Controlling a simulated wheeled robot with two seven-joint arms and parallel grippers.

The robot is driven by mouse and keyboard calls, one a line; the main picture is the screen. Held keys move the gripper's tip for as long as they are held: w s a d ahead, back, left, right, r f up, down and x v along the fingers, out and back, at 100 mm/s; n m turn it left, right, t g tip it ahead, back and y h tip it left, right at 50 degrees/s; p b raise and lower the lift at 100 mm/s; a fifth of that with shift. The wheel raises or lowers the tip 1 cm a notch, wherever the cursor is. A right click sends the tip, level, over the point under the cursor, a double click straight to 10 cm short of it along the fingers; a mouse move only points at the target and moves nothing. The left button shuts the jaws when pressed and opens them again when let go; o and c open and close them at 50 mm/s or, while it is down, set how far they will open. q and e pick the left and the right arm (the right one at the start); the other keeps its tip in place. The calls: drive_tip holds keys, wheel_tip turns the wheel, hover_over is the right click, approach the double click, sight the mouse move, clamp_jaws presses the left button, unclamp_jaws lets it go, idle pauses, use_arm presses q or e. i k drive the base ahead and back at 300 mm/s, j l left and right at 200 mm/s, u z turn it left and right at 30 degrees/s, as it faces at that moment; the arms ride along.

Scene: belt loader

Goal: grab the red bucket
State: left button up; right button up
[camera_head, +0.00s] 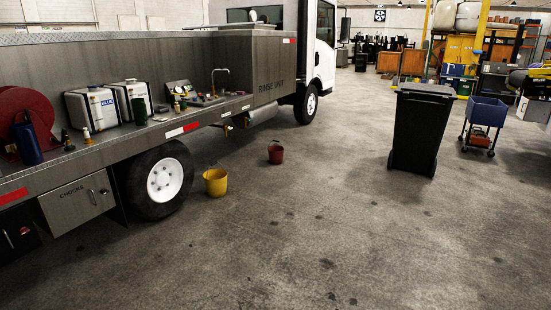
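A small dark red bucket (275,154) stands upright on the concrete floor near the middle of the head view, a little away from the truck's side. Its handle seems to rise above the rim. Nothing touches it. Neither of my grippers shows in the head view, so their state and distance from the bucket are hidden.
A yellow bucket (215,182) stands nearer, beside the truck's wheel (165,180). The truck (150,60) fills the left side. A black wheeled bin (420,130) and a blue cart (486,112) stand to the right. The foreground floor (320,240) is clear.

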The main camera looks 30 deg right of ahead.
sight(276, 153)
drive_tip(key=i+l+z, duration=0.65)
drive_tip(key=i, duration=0.3)
drive_tip(key=i+l+z, duration=0.35)
drive_tip(key=i, duration=0.2)
drive_tip(key=i+z, duration=0.3)
drive_tip(key=i, duration=3.05)
drive_tip(key=i+l, duration=0.1)
drive_tip(key=i, duration=0.85)
drive_tip(key=i+u, duration=0.1)
drive_tip(key=i, duration=0.9)
drive_tip(key=i+l, duration=0.15)
drive_tip(key=i, duration=0.8)
drive_tip(key=i+l+u, duration=0.1)
drive_tip(key=i+u, duration=0.3)
drive_tip(key=i+l+u, duration=0.4)
drive_tip(key=i, duration=0.15)
drive_tip(key=i+l+u, duration=0.35)
drive_tip(key=i+j, duration=0.05)
